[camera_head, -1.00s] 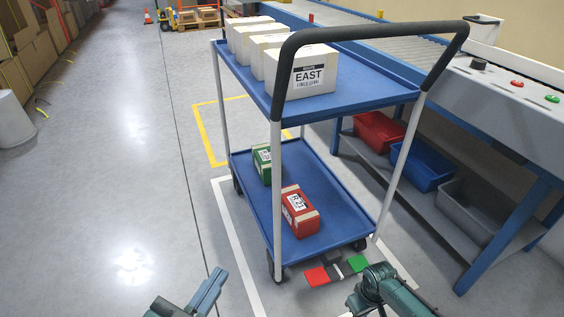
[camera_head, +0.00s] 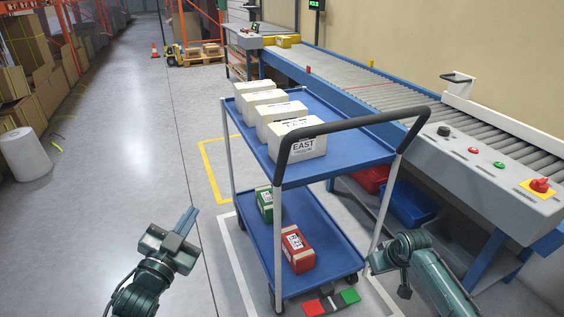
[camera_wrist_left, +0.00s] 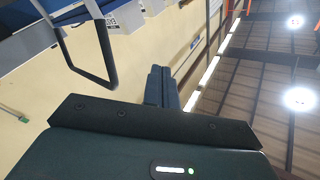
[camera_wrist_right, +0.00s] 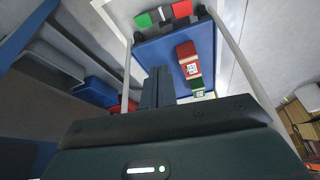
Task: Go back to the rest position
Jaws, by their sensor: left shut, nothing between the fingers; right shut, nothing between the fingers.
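My left gripper (camera_head: 186,221) is raised over bare floor to the left of the blue cart (camera_head: 262,148). It is shut and empty, and its closed fingers show in the left wrist view (camera_wrist_left: 160,84). My right arm comes in at the lower right of the head view, in front of the cart's right front post. My right gripper shows best in the right wrist view (camera_wrist_right: 158,86), shut and empty, with the cart's lower shelf beyond it. In the head view its fingertips are hard to make out.
The cart's top shelf carries several white boxes, the nearest marked EAST (camera_head: 298,140). Its lower shelf holds a green box (camera_head: 265,204) and a red box (camera_head: 297,249). A conveyor (camera_head: 372,92) with a control panel (camera_head: 490,160) runs along the right.

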